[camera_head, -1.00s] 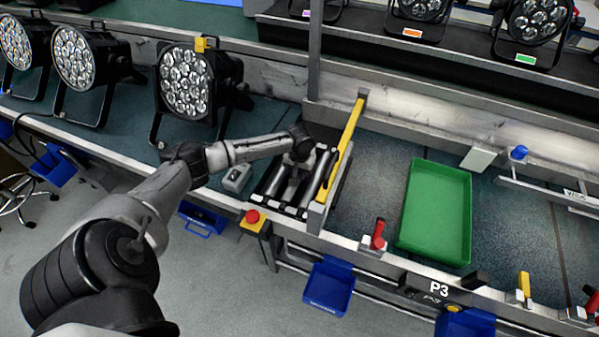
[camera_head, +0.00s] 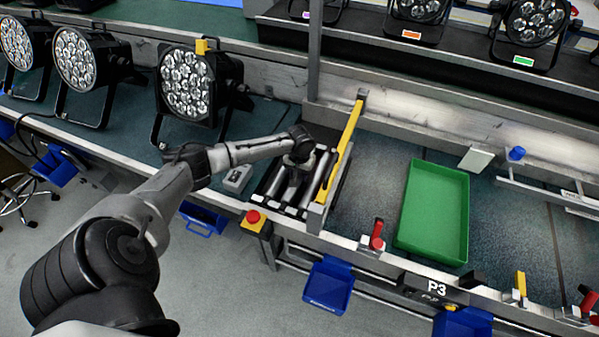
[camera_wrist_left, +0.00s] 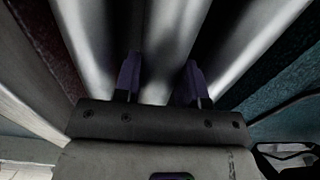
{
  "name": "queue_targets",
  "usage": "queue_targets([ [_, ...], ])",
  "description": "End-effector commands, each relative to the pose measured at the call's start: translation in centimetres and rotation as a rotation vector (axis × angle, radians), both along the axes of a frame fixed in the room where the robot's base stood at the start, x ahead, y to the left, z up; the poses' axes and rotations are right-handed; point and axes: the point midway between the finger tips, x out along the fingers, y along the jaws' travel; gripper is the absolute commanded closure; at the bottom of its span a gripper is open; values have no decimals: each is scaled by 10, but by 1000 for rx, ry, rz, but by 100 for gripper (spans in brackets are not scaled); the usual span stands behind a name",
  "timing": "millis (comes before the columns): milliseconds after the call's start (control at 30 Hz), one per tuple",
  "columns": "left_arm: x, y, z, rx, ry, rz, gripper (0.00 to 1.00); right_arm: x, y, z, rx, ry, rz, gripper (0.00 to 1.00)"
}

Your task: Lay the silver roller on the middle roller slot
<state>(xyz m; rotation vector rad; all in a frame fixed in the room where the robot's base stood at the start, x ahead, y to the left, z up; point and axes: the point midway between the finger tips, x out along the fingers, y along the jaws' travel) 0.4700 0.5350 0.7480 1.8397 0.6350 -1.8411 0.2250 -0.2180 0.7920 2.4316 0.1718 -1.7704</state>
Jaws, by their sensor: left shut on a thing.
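My left gripper (camera_head: 291,190) points down into a short roller section at the bench's front edge, left of a yellow bar. In the left wrist view the two dark fingers (camera_wrist_left: 160,80) straddle the silver roller (camera_wrist_left: 168,45) in the middle and are shut on it. Another silver roller (camera_wrist_left: 88,35) lies to its left and one (camera_wrist_left: 245,40) to its right, roughly parallel. In the head view the gripper and wrist hide much of the middle roller. I cannot tell whether the held roller rests in its slot. My right gripper is not in view.
The yellow bar (camera_head: 345,145) stands close right of the rollers. A grey switch box (camera_head: 237,179) and red button (camera_head: 253,217) are near on the left. A green tray (camera_head: 408,225) sits farther right. A par can (camera_head: 190,85) stands behind left.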

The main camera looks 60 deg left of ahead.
Motion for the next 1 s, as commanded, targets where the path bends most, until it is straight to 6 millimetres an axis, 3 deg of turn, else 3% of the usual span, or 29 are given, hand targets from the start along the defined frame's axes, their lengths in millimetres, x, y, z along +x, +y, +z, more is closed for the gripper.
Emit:
queue_targets([
  [167, 0, 0, 0, 0, -1, 0, 96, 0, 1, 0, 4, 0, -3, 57],
  [200, 0, 0, 0, 0, -1, 0, 59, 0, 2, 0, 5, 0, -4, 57],
  [467, 0, 0, 0, 0, 0, 0, 34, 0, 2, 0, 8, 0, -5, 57],
  [767, 0, 0, 3, 0, 0, 0, 32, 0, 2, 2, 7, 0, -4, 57],
  [1000, 0, 0, 40, 1, -1, 0, 32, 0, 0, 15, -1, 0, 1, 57],
])
